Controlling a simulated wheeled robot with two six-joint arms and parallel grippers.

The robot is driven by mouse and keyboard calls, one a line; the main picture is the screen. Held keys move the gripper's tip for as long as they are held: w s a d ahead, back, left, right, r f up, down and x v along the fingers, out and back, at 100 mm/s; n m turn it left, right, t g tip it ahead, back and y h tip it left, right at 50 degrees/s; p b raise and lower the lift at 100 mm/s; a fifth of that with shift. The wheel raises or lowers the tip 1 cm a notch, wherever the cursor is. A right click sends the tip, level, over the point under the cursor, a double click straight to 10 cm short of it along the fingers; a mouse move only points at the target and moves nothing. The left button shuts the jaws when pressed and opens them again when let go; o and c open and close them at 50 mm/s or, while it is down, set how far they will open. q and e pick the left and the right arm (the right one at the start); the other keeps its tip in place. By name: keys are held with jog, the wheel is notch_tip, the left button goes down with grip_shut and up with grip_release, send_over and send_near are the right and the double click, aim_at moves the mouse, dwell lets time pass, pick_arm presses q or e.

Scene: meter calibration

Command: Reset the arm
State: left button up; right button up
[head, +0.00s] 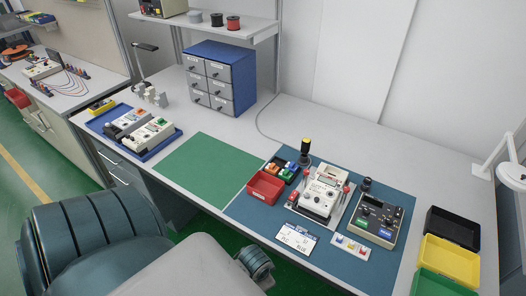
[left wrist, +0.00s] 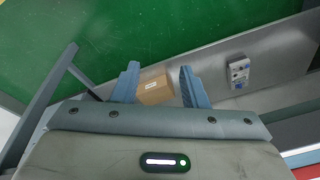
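My left gripper (left wrist: 160,68) shows in the left wrist view with its two blue-grey fingers spread apart. No object is held between them. A brown cardboard box (left wrist: 154,90) shows beyond the gap, partly hidden by the gripper. In the head view, large teal and grey parts of my own body fill the lower left, and no gripper fingers show. My right gripper is not in view. The meter unit (head: 320,192) stands on the blue mat (head: 266,215), beside a dark tester with a display (head: 377,220).
The bench holds a red bin (head: 265,187), a blue tray (head: 90,127) with devices, a drawer cabinet (head: 220,78), and black (head: 453,228) and yellow (head: 449,256) bins. The green mat (head: 208,171) is bare. A grey device (left wrist: 238,72) shows in the left wrist view.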

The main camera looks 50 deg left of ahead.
pick_arm(q)
jog(key=shift+f, duration=0.3)
dwell(0.4)
jog(key=s+a+f+n+b, duration=0.1)
jog(key=s+f, duration=0.4)
jog(key=f, duration=0.5)
jog(key=s+f+g+b, duration=0.15)
jog(key=s+f, duration=0.25)
jog(key=f, duration=0.5)
jog(key=s+a+f+n+t+b, duration=0.15)
jog(key=s+f, duration=0.35)
jog(key=f, duration=0.5)
jog(key=s+f+g+b, duration=0.1)
jog(key=s+f, duration=0.6)
jog(key=s, duration=0.4)
jog(key=shift+s+d+b, duration=0.15)
jog(key=shift+d+b, duration=0.15)
jog(key=shift+d, duration=0.15)
jog(key=shift+r, duration=0.15)
jog(key=shift+c, duration=0.2)
